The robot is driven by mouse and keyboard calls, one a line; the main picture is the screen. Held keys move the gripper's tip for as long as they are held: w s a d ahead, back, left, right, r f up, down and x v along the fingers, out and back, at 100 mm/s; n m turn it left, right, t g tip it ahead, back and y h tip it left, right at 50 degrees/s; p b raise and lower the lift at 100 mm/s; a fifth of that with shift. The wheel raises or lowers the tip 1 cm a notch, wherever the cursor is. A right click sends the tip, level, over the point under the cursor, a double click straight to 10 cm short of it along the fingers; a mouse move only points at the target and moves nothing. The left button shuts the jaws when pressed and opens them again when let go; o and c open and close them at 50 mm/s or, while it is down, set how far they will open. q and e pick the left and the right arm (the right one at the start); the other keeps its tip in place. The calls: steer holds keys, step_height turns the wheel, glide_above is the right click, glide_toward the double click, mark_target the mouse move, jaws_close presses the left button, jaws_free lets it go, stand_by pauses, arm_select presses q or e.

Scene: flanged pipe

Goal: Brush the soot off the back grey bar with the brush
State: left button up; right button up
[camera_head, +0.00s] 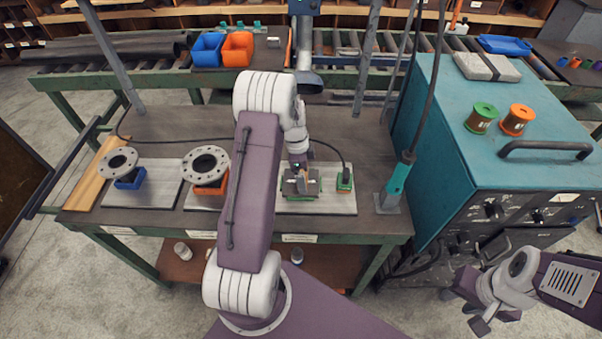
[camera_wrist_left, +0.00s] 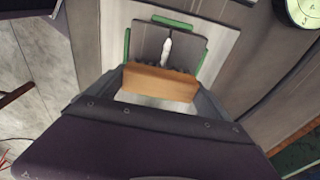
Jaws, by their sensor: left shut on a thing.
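My left gripper (camera_head: 298,168) is over the right-hand board on the bench, mostly hidden by its own wrist in the head view. In the left wrist view it is shut on the brush (camera_wrist_left: 160,84), a wooden block with dark bristles. The bristles are at the near edge of dark grey pieces (camera_wrist_left: 150,42) in a green-edged fixture (camera_wrist_left: 172,22). A pale, pointed thing lies between these pieces. I cannot tell whether the bristles touch, which piece is the back bar, or where soot lies. My right gripper (camera_head: 468,306) is open and empty, low at the right.
Two flanged pipes stand in a blue holder (camera_head: 131,180) and an orange holder (camera_head: 211,187) left of my arm. A small green block (camera_head: 344,182) with a cable stands right of the fixture. A teal machine (camera_head: 480,150) blocks the right side.

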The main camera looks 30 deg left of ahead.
arm_select(q)
steer(key=shift+w+d, duration=0.6)
steer(key=shift+d, duration=0.35)
steer(key=shift+w+d, duration=0.55)
steer(key=shift+d, duration=0.35)
steer(key=shift+a+r+p, duration=0.1)
steer(key=shift+r+p, duration=0.45)
steer(key=shift+p, duration=0.1)
step_height(320, 180, up, 6)
steer(key=p, duration=0.4)
